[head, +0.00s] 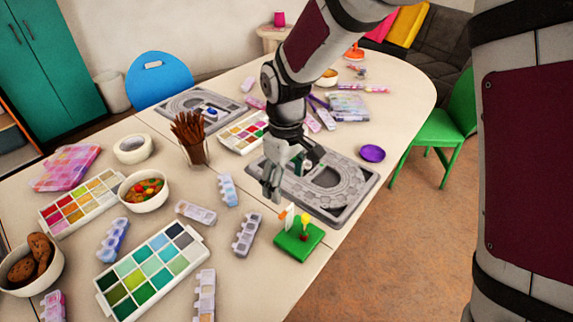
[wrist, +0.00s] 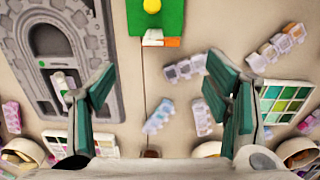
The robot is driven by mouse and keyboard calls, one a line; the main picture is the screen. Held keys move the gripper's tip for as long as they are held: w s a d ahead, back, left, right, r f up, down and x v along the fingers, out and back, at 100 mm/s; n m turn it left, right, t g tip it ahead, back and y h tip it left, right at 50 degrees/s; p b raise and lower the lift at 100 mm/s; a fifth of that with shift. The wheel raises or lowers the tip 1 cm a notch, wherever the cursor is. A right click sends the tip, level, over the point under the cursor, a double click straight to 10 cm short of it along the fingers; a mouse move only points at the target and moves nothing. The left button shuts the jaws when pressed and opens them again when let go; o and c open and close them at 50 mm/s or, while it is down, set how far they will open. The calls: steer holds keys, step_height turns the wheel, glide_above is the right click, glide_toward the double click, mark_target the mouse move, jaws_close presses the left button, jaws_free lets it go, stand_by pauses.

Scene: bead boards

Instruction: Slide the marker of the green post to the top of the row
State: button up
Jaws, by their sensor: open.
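A green square base (head: 299,240) stands on the table's front edge. It carries a yellow ball (head: 305,219) on a short post and a white and orange flag-like piece (head: 287,216). In the wrist view the base (wrist: 170,22) is at the top, with the white and orange piece at its lower edge. A grey board (head: 350,205) with a curved track lies behind it. A small pale and green piece (wrist: 61,84) sits in the board's slot; I cannot tell whether it is the marker. My gripper (wrist: 162,105) is open and empty, fingers spread above the table and board edge.
A second grey board (head: 175,103) bears a blue piece. Paint palettes (head: 150,268), bead strips (head: 246,234), a cup of brown sticks (head: 193,140) and bowls (head: 145,190) crowd the left. A purple dish (head: 372,153) lies right of the near board.

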mark_target(286, 210)
step_height(286, 210, down, 9)
steer(key=shift+r, duration=0.15)
stand_by(0.4)
steer(key=c, duration=1.2)
steer(key=shift+f+b, duration=1.2)
steer(key=shift+f, duration=1.05)
steer(key=o, duration=1.2)
steer(key=shift+r, duration=0.1)
